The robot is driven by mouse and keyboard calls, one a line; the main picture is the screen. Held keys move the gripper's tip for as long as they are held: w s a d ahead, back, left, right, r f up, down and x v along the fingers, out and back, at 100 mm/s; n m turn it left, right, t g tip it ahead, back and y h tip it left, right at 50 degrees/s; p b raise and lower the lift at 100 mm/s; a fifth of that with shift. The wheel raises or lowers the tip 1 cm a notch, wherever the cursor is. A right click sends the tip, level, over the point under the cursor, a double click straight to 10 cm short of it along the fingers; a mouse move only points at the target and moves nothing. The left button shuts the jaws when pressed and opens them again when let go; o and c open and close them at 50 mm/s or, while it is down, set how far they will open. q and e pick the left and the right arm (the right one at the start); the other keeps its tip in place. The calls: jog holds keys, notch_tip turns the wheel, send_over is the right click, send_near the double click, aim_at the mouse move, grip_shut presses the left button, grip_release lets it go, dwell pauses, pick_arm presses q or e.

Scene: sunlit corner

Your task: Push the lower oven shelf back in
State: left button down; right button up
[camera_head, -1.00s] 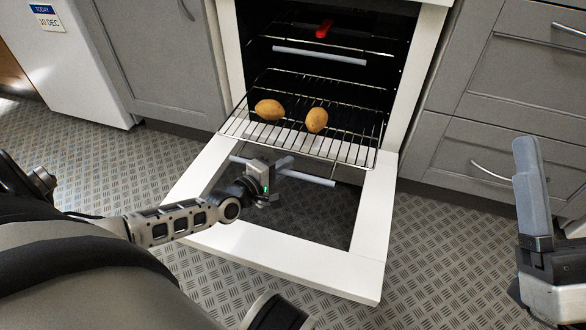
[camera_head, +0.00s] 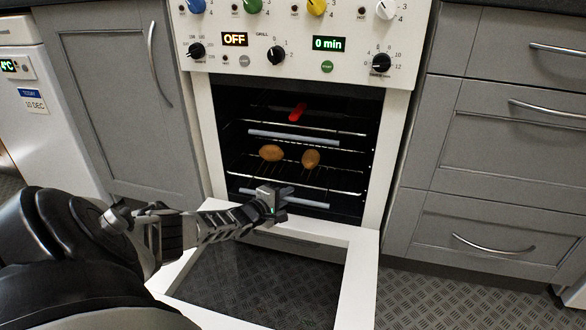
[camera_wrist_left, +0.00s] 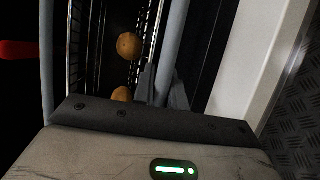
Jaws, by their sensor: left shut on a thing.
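The lower oven shelf (camera_head: 340,180) is a wire rack inside the oven, carrying two brown potatoes, the left one (camera_head: 271,153) and the right one (camera_head: 310,158). A pale grey bar (camera_head: 312,202) runs along its front, near the oven opening. My left gripper (camera_head: 284,195) is shut on this bar near its middle. In the left wrist view the fingers (camera_wrist_left: 160,88) close around the grey bar (camera_wrist_left: 171,45), with the potatoes (camera_wrist_left: 129,46) on the wires beyond. The fingers hide part of the bar. My right gripper is out of view.
The oven door (camera_head: 356,285) hangs open and low in front of the oven, under my left arm. An upper shelf bar (camera_head: 330,143) and a red object (camera_head: 297,112) are above the potatoes. Grey cabinets (camera_head: 490,150) flank the oven.

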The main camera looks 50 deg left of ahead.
pick_arm(q)
jog(key=shift+w+a, duration=0.35)
jog(key=shift+w, duration=0.15)
jog(key=c, duration=1.4)
grip_release()
jog(key=shift+c, duration=0.2)
jog(key=shift+s, duration=0.1)
